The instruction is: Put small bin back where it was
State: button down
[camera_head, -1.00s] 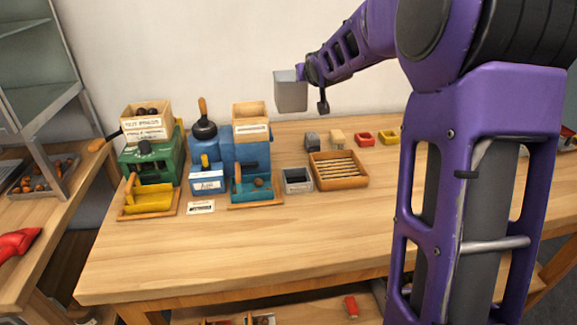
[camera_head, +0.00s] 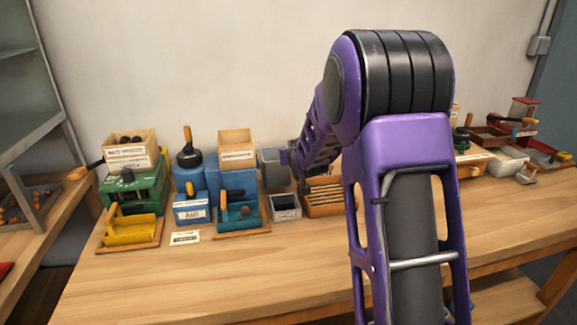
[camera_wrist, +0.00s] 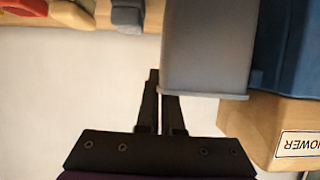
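The small grey bin (camera_head: 273,168) is raised above the table, just right of the blue machine (camera_head: 231,175) in the head view. In the wrist view the bin (camera_wrist: 207,45) hangs beside the two black fingers of my gripper (camera_wrist: 160,100), which are close together at its wall near the rim. My gripper (camera_head: 288,158) is shut on the bin and lies at its right side in the head view, partly hidden by my arm. The inside of the bin is not visible.
Below the bin stand an open grey box (camera_head: 286,207) and a slatted wooden tray (camera_head: 325,197). A wooden hopper (camera_head: 237,147) tops the blue machine. A green machine (camera_head: 131,188) is further left. The front of the table (camera_head: 215,285) is clear. My arm hides the table's middle.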

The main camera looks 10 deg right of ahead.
jog(key=shift+f, duration=1.7)
jog(key=shift+f, duration=0.1)
jog(key=shift+f, duration=0.1)
jog(key=c, duration=1.1)
grip_release()
jog(key=shift+s+r, duration=0.25)
jog(key=shift+r, duration=0.1)
jog(key=v, duration=1.1)
jog(key=shift+s, duration=0.25)
